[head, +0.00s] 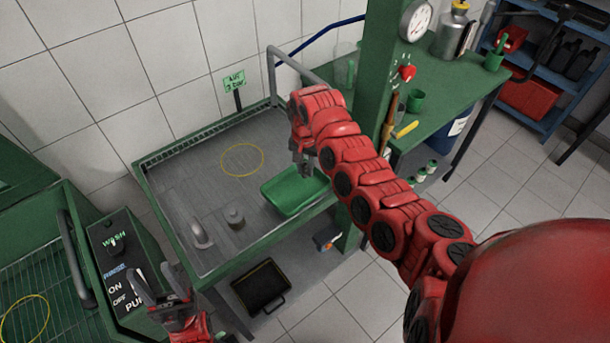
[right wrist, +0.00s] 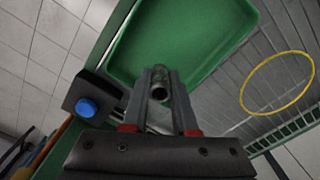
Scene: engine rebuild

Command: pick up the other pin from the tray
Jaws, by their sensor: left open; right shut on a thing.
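The green tray (head: 290,192) stands at the front right of the grey-topped bench. My right gripper (head: 303,165) is over the tray's back edge, pointing down. In the right wrist view its fingers (right wrist: 163,100) are shut on a short grey hollow pin (right wrist: 161,88), seen nearly end-on. The pin's far part is hidden, and I cannot tell whether it touches the tray. The visible floor of the tray (right wrist: 190,45) looks bare. My left gripper (head: 172,300) is open and empty, low at the left beside the washer's control box.
On the bench are a grey round part (head: 235,217), a curved metal part (head: 201,236) and a yellow ring (head: 242,160). A control box (head: 115,262) is at the left. A green post (head: 382,75) stands right of the tray. A black case (head: 262,286) lies on the lower shelf.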

